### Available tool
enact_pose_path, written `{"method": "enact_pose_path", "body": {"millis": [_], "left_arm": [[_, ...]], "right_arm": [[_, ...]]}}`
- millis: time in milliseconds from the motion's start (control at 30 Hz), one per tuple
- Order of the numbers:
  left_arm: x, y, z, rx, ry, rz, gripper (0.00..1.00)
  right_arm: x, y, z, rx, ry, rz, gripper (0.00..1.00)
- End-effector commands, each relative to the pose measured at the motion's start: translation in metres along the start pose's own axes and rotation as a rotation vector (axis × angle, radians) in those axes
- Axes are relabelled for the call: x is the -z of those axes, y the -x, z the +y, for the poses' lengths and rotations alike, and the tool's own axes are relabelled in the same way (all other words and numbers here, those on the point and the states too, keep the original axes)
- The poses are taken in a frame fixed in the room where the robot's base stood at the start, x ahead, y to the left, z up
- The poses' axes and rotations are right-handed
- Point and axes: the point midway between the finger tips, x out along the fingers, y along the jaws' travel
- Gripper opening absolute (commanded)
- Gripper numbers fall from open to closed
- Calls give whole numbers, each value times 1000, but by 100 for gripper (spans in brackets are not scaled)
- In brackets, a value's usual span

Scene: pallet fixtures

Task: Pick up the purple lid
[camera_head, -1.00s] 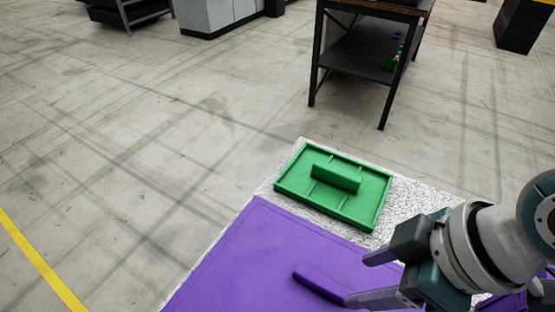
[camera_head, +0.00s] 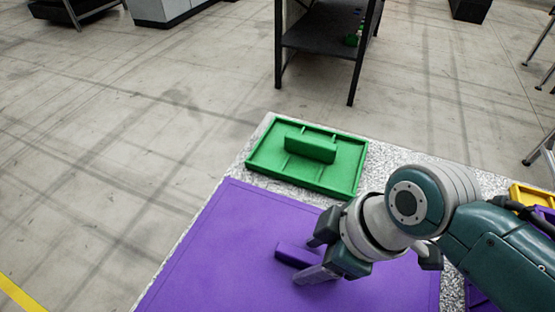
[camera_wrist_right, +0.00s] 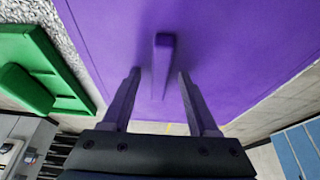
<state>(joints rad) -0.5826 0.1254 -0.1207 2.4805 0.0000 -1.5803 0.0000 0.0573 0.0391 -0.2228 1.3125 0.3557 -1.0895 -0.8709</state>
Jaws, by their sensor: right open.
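The purple lid (camera_head: 225,238) is a large flat panel with a raised bar handle (camera_head: 291,252), lying on a speckled grey-white surface. It fills much of the right wrist view (camera_wrist_right: 225,50), where the handle (camera_wrist_right: 163,58) runs between the fingers. My right gripper (camera_head: 312,258) is open at the handle's right end, with its fingers on either side of the bar. It also shows open and empty in the right wrist view (camera_wrist_right: 160,74). Whether a finger touches the handle or lid, I cannot tell. The arm hides part of the lid's right side. My left gripper is out of view.
A green lid (camera_head: 340,178) with a similar bar handle lies just behind the purple one. Yellow (camera_head: 532,194) and purple parts sit at the far right, partly behind my right arm. A dark table (camera_head: 318,45) stands beyond, across open floor.

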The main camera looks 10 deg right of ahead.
Motion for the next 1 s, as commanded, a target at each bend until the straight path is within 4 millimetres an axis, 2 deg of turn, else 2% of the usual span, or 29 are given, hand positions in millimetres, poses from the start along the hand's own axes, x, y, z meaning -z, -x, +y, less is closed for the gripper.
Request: {"method": "enact_pose_path", "body": {"millis": [533,1000], "left_arm": [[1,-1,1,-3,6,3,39],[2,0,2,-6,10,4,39]], "right_arm": [[-1,-2,0,0,1,-1,60],[-1,-2,0,0,0,-1,8]]}}
